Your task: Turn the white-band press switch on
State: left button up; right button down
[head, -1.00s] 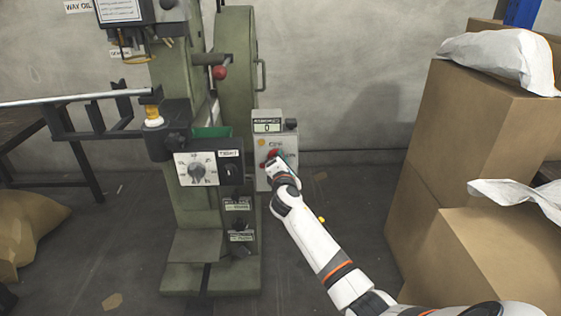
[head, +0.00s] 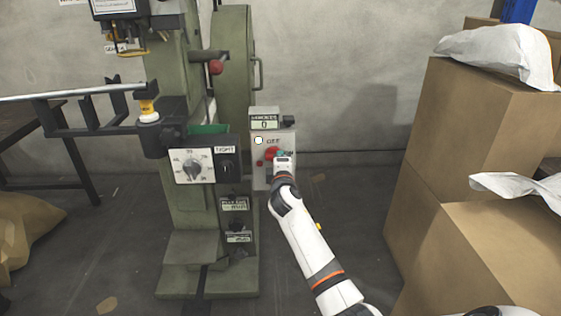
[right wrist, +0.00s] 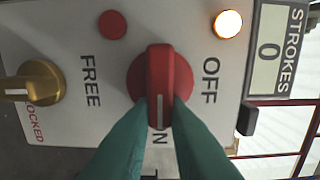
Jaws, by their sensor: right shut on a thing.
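The red rotary switch (right wrist: 161,80) fills the middle of the right wrist view, on a grey control box (head: 258,178) beside the green press (head: 235,80). Its white pointer line aims down in that view, toward a partly covered label ending in "N"; "OFF" is to its right. My right gripper (right wrist: 160,108) has its green fingers shut on the switch handle, one on each side. In the head view my right gripper (head: 283,159) is at the box and partly hides the red switch (head: 269,153). A lit white lamp (right wrist: 228,23) is near "OFF". My left gripper is out of view.
A brass key-like knob (right wrist: 32,86) and a small red button (right wrist: 112,24) are on the same panel. The strokes counter (head: 265,123) reads 0. A dial box (head: 192,167) stands out left of the panel. Cardboard boxes (head: 470,130) are stacked at the right.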

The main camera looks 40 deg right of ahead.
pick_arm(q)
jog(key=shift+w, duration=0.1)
pick_arm(e)
jog(key=shift+f, duration=0.15)
jog(key=c, duration=1.4)
grip_release()
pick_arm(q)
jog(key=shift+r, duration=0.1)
pick_arm(e)
jog(key=shift+s, duration=0.1)
